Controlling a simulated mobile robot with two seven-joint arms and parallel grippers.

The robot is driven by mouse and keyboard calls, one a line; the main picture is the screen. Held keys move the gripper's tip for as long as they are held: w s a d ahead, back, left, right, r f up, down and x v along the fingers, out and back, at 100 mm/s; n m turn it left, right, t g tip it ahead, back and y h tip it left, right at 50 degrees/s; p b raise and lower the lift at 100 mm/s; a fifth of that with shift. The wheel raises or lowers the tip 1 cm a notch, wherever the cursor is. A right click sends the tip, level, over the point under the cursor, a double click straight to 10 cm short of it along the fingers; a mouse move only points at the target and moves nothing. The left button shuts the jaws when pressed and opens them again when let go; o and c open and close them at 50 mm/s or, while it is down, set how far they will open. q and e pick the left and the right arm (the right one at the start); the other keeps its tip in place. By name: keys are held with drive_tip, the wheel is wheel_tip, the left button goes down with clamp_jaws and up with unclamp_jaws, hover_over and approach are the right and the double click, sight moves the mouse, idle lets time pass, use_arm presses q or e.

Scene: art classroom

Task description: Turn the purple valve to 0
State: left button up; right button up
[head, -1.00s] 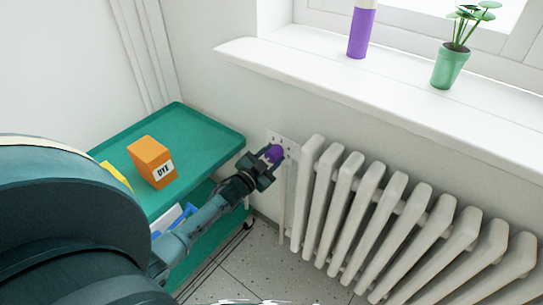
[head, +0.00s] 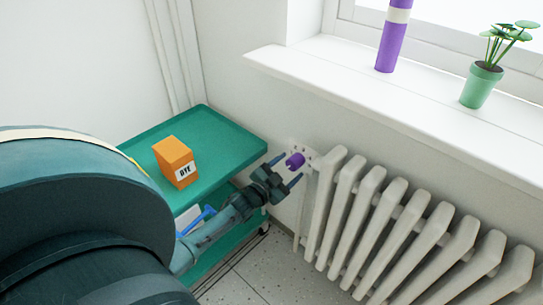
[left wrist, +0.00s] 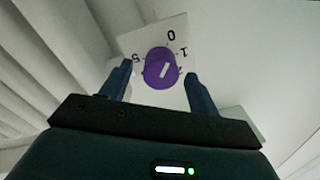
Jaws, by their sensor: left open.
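The purple valve (head: 296,159) is a round knob on a white plate (head: 312,154) on the wall, at the left end of the radiator. In the left wrist view the valve (left wrist: 161,68) shows a white mark tilted up and right, roughly between the 0 and the 1. The 5 is at its left; other numbers are hidden or unclear. My left gripper (head: 287,170) is open in front of the valve. In the left wrist view its fingers (left wrist: 159,70) are on either side of the knob, with gaps, and hold nothing. My right gripper is not in view.
A white radiator (head: 390,215) stands right of the valve. A green cart (head: 225,150) with an orange box (head: 174,160) is at the left, close to my left arm. A windowsill (head: 400,95) above holds a purple-and-white cylinder (head: 390,45) and a potted plant (head: 480,85).

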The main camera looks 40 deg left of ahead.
use_arm(q)
drive_tip(key=s+p, duration=0.1)
drive_tip(key=s, duration=0.9)
drive_tip(key=shift+s+a, duration=0.35)
drive_tip(key=shift+s, duration=0.05)
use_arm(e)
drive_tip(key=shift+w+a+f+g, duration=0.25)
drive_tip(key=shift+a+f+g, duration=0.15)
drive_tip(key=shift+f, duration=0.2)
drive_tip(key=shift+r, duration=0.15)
